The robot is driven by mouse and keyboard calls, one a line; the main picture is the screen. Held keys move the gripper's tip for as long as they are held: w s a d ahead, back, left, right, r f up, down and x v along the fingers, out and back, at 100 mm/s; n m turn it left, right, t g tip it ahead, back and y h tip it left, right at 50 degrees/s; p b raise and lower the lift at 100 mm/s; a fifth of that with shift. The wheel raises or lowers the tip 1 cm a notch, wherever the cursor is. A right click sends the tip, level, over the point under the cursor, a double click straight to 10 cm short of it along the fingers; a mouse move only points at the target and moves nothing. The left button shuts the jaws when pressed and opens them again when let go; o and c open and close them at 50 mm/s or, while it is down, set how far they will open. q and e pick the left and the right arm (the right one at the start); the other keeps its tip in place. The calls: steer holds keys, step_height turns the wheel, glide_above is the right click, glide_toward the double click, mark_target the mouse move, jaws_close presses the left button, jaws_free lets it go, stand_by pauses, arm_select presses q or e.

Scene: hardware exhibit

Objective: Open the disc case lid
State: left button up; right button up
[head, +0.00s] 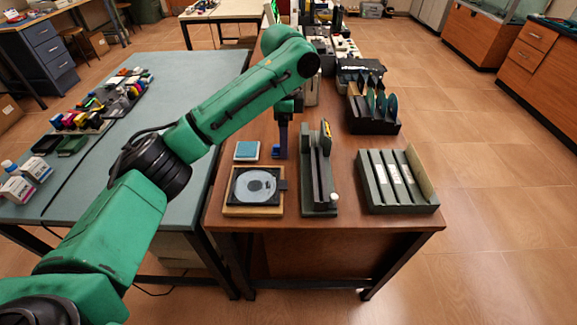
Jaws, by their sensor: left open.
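The disc case (240,195) is a flat, dark square with a silvery disc showing in it. It sits in a light wooden tray (254,211) at the front left of the brown table. A small dark tab sticks out at its right side. I cannot tell whether a clear lid covers the disc. My left gripper (280,155) has blue fingers and points down behind and to the right of the case, apart from it. It is open, with nothing seen in it. My right gripper is out of view.
A light-blue square (247,150) lies behind the tray. A dark upright stand (320,185) is close on the right. Further right is a slotted rack (398,205); behind it, a black rack (374,124) holds discs. The green-topped table (190,95) is at left.

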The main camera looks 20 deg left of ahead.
mark_target(284, 184)
arm_select(q)
steer(key=s+f, duration=0.1)
steer(key=f, duration=0.2)
steer(key=s+f, duration=0.1)
steer(key=f, duration=0.1)
steer(key=shift+s+f, duration=0.25)
steer(key=shift+s, duration=0.05)
steer(key=f, duration=0.2)
steer(key=shift+w+f+p, duration=0.3)
steer(key=f, duration=0.3)
steer(key=shift+w+f, duration=0.3)
steer(key=shift+s+f, duration=0.1)
steer(key=shift+f, duration=0.2)
steer(key=shift+s, duration=0.1)
steer(key=shift+f, duration=0.1)
steer(key=c, duration=0.9)
jaws_close()
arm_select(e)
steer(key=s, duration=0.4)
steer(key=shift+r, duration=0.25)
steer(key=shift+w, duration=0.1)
